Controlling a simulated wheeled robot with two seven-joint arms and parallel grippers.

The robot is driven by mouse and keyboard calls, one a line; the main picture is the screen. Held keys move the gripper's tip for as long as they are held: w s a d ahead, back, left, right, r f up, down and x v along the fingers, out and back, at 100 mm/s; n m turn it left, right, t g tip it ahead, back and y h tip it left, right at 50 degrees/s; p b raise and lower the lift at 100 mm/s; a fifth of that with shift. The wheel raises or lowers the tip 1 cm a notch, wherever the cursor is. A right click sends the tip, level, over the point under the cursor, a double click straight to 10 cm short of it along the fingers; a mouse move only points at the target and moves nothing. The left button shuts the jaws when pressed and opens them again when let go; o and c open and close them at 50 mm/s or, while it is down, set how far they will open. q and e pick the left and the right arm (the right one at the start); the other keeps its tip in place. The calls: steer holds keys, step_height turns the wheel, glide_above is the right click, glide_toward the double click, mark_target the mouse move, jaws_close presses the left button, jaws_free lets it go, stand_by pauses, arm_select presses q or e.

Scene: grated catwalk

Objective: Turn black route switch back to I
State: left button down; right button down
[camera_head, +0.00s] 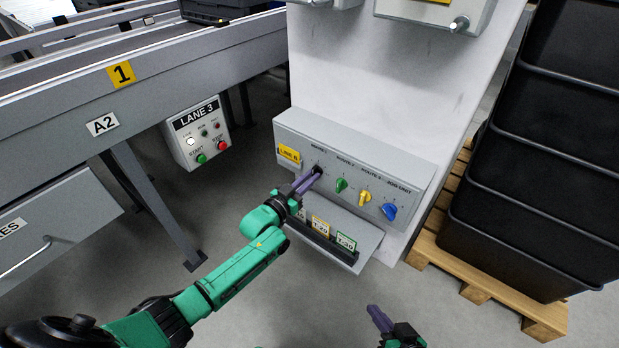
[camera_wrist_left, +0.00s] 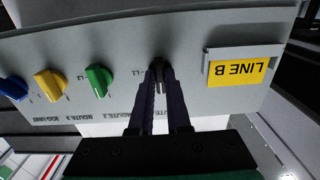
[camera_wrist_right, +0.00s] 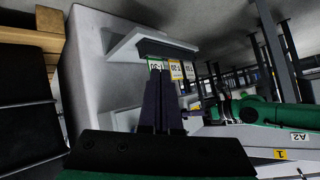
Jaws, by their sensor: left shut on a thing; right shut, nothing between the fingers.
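The black route switch (camera_wrist_left: 158,66) is the knob closest to the yellow LINE B label on the grey panel (camera_head: 412,160). My left gripper (camera_head: 312,178) is at this knob, and in the left wrist view its purple fingers (camera_wrist_left: 160,82) are shut on it from both sides. The fingers hide most of the knob, so its exact setting cannot be read. A green knob (camera_head: 341,185), a yellow knob (camera_head: 364,197) and a blue knob (camera_head: 389,211) follow to the right. My right gripper (camera_head: 378,318) is low at the front, shut and empty, away from the panel.
A ledge with tags (camera_head: 345,241) juts out below the panel. A LANE 3 box (camera_head: 196,133) and a grey conveyor (camera_head: 150,65) stand to the left. Black crates (camera_head: 535,190) on a wooden pallet (camera_head: 480,285) stand to the right. The floor in front is clear.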

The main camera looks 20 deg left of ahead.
arm_select(q)
steer(key=shift+f, duration=0.1)
steer(key=c, duration=0.9)
jaws_free()
steer(key=shift+s, duration=0.15)
steer(key=p+v, duration=0.5)
steer(key=v, duration=0.9)
steer(key=shift+s, duration=0.15)
arm_select(e)
steer(key=s+d+r+g+h, duration=0.4)
steer(key=d+r+g, duration=0.2)
steer(key=d, duration=0.4)
steer(key=shift+s+d+r, duration=0.25)
steer(key=shift+s+d, duration=0.05)
steer(key=shift+s, duration=0.1)
